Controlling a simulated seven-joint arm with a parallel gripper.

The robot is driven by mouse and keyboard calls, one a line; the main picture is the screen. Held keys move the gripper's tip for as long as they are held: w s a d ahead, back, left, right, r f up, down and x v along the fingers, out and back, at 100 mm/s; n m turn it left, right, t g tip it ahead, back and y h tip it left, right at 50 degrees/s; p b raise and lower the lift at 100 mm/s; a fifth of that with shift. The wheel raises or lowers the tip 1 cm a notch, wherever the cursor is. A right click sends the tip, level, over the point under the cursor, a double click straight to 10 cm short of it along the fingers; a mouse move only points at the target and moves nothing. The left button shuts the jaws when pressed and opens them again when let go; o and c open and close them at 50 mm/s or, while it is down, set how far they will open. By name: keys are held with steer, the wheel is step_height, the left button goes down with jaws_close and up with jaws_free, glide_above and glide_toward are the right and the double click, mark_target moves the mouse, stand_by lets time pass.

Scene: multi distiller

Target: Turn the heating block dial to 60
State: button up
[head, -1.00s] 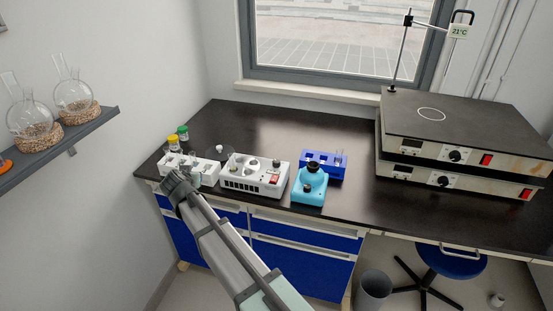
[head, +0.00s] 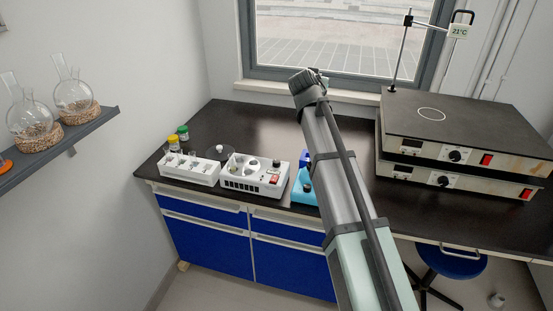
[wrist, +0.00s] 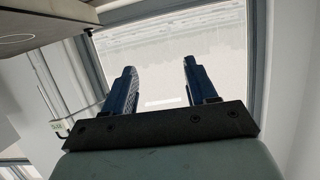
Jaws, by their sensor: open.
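A white block unit (head: 255,177) with round wells on top, a red switch and slots in its front stands on the black bench, left of centre in the head view. It looks like the heating block. A small dark knob (head: 276,163) is near its right end; its setting is too small to read. My gripper (wrist: 160,70) is open and empty in the wrist view, with two dark blue fingers pointing towards the window. In the head view my arm's end is raised in front of the window, above and right of the block unit, touching nothing; the fingers are not clear there.
Two stacked hot plates (head: 455,155) with knobs and red switches stand at right. A 21°C display (head: 459,32) hangs on a rod. A white rack (head: 190,168) and capped bottles stand left. My arm partly hides a light blue device (head: 304,190). Flasks (head: 75,95) sit on a wall shelf.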

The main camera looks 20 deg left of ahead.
steer(key=w+d+r+h, duration=0.1)
steer(key=d, duration=0.3)
steer(key=n+g+y, duration=0.1)
steer(key=n+g, duration=1.3)
steer(key=n, duration=0.4)
glide_above(277, 161)
step_height(277, 161, down, 14)
step_height(277, 161, down, 13)
steer(key=shift+a+f, duration=0.1)
steer(key=shift+f, duration=0.1)
steer(key=c, duration=1.1)
